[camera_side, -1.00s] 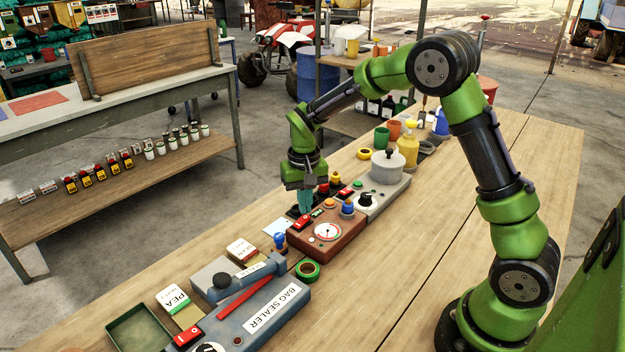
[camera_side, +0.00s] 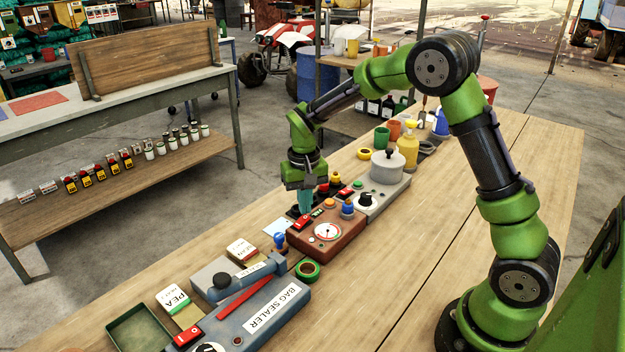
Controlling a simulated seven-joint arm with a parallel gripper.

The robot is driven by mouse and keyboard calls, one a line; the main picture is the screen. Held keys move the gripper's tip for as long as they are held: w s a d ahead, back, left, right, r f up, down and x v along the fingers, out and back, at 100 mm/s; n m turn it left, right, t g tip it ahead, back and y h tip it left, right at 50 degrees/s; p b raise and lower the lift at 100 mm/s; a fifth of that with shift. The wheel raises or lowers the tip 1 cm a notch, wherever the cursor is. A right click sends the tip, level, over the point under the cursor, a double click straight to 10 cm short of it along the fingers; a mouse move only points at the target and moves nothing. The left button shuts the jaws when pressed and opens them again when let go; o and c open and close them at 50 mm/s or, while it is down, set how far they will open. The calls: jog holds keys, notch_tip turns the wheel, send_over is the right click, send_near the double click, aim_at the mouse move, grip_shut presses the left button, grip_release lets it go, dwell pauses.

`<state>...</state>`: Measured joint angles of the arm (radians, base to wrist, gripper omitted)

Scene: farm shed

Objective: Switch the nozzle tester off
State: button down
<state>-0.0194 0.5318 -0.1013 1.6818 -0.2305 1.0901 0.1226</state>
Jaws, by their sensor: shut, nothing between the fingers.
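The likely nozzle tester is a reddish-brown box (camera_side: 327,242) in the middle of the bench, with a round white dial (camera_side: 327,231), an orange button (camera_side: 330,203) and a blue knob (camera_side: 347,207). A red rocker switch (camera_side: 301,222) sits at its left corner. My gripper (camera_side: 304,210) is shut and empty, pointing down with its teal fingertips at or just above the switch. I cannot tell whether they touch it. The fingers hide part of the box's back edge, and the switch's position is too small to read.
A green tape ring (camera_side: 307,270) and a blue-handled stamp (camera_side: 280,241) lie between. A grey device with a pot (camera_side: 387,168) stands behind. The bench's right side is clear.

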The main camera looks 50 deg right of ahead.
aim_at(306, 218)
jog(key=shift+f, duration=1)
dwell(0.5)
jog(key=shift+r, duration=3.55)
jog(key=shift+s+f, duration=0.15)
jog(key=shift+f, duration=0.2)
jog(key=s+a+r+n+t+y, duration=0.1)
jog(key=s+a+r+t, duration=0.2)
jog(key=s+r, duration=0.3)
jog(key=s+a+r+n+t+y, duration=0.1)
jog(key=s+a+r+t, duration=0.2)
jog(key=s, duration=1.1)
jog(key=shift+s+r+t, duration=0.3)
jog(key=shift+r+t, duration=0.3)
jog(key=shift+r, duration=1.15)
